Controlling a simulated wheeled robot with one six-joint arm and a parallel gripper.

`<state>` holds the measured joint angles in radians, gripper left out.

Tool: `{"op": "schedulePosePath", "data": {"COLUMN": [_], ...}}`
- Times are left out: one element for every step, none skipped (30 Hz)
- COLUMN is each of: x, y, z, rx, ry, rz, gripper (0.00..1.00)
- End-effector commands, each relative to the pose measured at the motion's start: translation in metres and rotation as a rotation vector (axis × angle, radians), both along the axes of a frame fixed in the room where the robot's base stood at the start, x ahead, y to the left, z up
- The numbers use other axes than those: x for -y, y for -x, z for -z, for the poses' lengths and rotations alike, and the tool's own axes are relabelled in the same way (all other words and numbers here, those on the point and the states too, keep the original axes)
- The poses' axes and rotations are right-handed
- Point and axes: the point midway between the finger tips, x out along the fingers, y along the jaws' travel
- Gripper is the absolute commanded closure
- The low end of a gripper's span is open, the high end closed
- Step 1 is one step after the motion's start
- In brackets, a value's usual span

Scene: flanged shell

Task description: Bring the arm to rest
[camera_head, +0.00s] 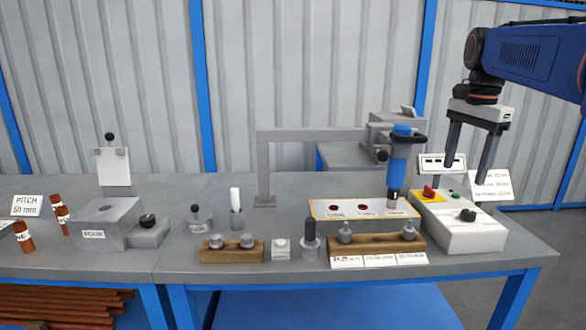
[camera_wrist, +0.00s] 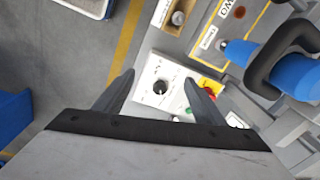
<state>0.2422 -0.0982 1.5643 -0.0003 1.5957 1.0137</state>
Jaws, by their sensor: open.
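My gripper (camera_head: 470,172) is at the right in the head view, at the end of my blue arm, pointing down. Its two dark fingers are spread apart with nothing between them. It hangs above and behind the white control box (camera_head: 470,230), which has a red switch (camera_head: 429,191), a green button and a black knob (camera_head: 467,215). In the wrist view the fingers (camera_wrist: 158,85) are wide apart, and the control box (camera_wrist: 160,70) shows beyond them. I cannot tell the exact gap between the fingers and the box.
A blue-handled tool (camera_head: 399,165) stands upright left of my gripper, over a yellow-edged plate (camera_head: 340,209). Wooden blocks (camera_head: 375,243) with metal pieces line the bench front. A grey frame (camera_head: 263,160) rises behind. The space above the bench's left half is mostly clear.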

Motion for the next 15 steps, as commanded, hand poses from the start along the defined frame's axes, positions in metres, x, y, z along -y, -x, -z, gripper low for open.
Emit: {"op": "schedulePosePath", "data": {"x": [-0.008,-0.012,-0.018,-0.023,-0.028,-0.034,-0.038,-0.042,-0.048,-0.052,-0.056,-0.061,-0.065,-0.069,-0.073], "y": [0.011,0.017,0.026,0.033,0.040,0.050,0.057,0.064,0.074,0.082,0.089,0.099,0.106,0.114,0.123], "z": [0.004,0.008,0.014,0.018,0.024,0.031,0.036,0.042,0.050,0.056,0.063,0.071,0.078,0.085,0.095], "rx": [0.010,0.018,0.028,0.037,0.044,0.056,0.065,0.072,0.084,0.093,0.100,0.111,0.120,0.127,0.139], "ry": [0.005,0.010,0.016,0.021,0.026,0.034,0.040,0.045,0.054,0.061,0.067,0.077,0.084,0.092,0.103], "rz": [-0.041,-0.070,-0.114,-0.148,-0.183,-0.232,-0.267,-0.303,-0.351,-0.385,-0.420,-0.469,-0.503,-0.538,-0.586], "gripper": [0.36,0.36,0.36,0.36,0.36,0.36,0.36,0.36,0.36,0.36,0.36,0.36,0.36,0.36,0.36]}}
